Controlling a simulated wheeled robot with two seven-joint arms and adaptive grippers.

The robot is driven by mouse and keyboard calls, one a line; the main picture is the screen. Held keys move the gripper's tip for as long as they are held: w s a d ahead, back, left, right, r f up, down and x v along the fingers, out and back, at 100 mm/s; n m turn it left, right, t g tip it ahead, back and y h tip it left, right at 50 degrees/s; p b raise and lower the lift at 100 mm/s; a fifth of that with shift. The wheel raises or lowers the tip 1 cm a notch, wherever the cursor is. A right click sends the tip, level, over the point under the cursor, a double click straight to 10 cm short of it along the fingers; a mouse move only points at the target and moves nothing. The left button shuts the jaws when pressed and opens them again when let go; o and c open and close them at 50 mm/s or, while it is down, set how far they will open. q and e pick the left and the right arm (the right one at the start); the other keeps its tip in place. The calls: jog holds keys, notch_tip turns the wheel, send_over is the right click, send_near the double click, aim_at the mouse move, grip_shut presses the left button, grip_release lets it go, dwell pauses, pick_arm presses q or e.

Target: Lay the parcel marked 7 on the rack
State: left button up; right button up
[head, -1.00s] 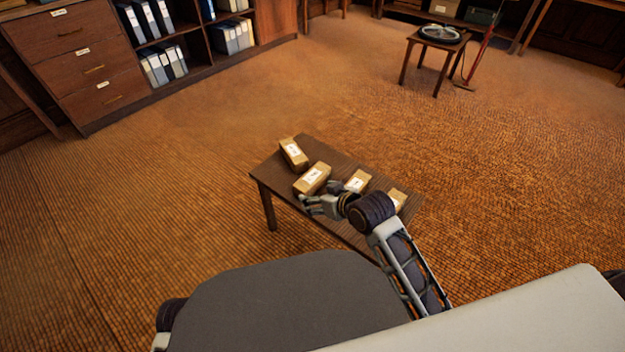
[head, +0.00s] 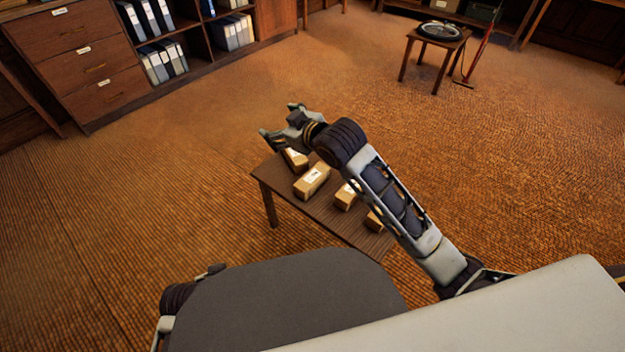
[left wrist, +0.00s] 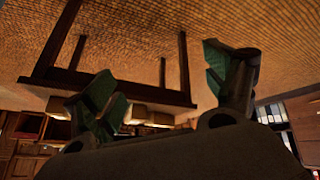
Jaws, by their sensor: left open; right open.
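Several brown parcels with white labels lie on a low dark table (head: 330,218); the label marks are too small to read, so I cannot tell which is 7. One parcel (head: 296,157) is at the far left end, partly behind my right gripper. A second parcel (head: 312,181) is in the middle. A third parcel (head: 346,196) and a fourth (head: 374,222) are partly behind my right arm. My right gripper (head: 279,122) is open and empty above the table's far left end. My left gripper (left wrist: 165,88) is open and empty, low beside the table. I make out no certain rack.
A cabinet with drawers (head: 82,68) and shelves of binders (head: 163,62) stands at the back left. A small table (head: 432,42) with a round dark object (head: 440,31) stands at the back right. The carpet between is clear.

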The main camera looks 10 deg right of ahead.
jog(key=shift+w+a+r+n+g+p, duration=0.5)
jog(key=shift+w+a+r+n+p, duration=0.9)
jog(key=shift+a+r+n, duration=0.6)
jog(key=s+d+f+n+g+h, duration=0.1)
jog(key=d+f+n+g+h, duration=0.1)
jog(key=f, duration=0.5)
jog(key=s+d+f+n+g+h, duration=0.1)
jog(key=d+f+n+g+h, duration=0.15)
jog(key=f, duration=0.55)
pick_arm(q)
jog(key=s+a+f+g+y, duration=0.2)
jog(key=s+a+f+g, duration=0.2)
jog(key=s+f, duration=0.2)
jog(key=shift+s+a+f+p, duration=0.2)
jog(key=shift+a+f+p, duration=0.05)
jog(key=shift+f+p, duration=0.2)
pick_arm(e)
jog(key=s+d+f+n+g+h, duration=0.2)
jog(key=s+d+f+n+g, duration=0.4)
jog(key=s+f+n, duration=0.2)
jog(key=shift+d+f, duration=0.35)
jog(key=shift+f, duration=0.25)
jog(key=shift+n, duration=0.35)
jog(key=shift+w, duration=0.1)
